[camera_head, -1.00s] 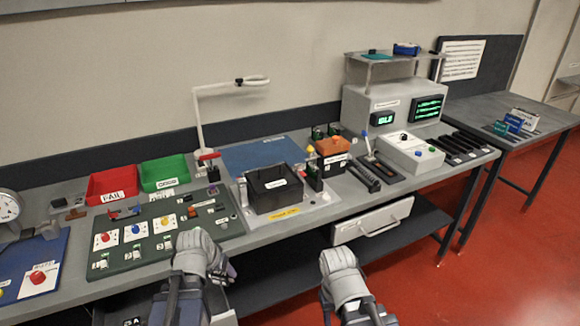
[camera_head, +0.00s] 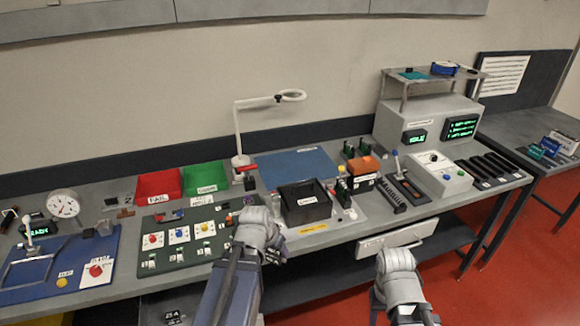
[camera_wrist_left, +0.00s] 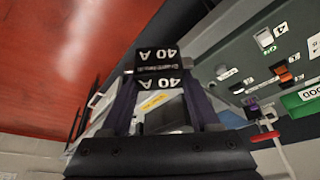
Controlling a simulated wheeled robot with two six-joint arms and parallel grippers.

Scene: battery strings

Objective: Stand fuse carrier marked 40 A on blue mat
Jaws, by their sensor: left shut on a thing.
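The fuse carrier marked 40 A (camera_wrist_left: 157,66) is black with white lettering, which reads upside down in the left wrist view. My left gripper (camera_wrist_left: 158,92) is shut on it. In the head view, my left gripper (camera_head: 268,246) is at the bench's front edge, beside the green board; the carrier is mostly hidden there. The blue mat (camera_head: 300,165) lies flat at the back of the bench, behind the black bin, and its visible surface is bare. My right gripper (camera_head: 397,278) is in front of the bench by the drawer; its fingertips cannot be made out.
A black bin (camera_head: 304,206) stands between my left gripper and the mat. A lamp stand (camera_head: 240,140) rises left of the mat. An orange-topped block (camera_head: 363,172) and small upright parts stand to its right. A green board (camera_head: 183,243) with switches lies left.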

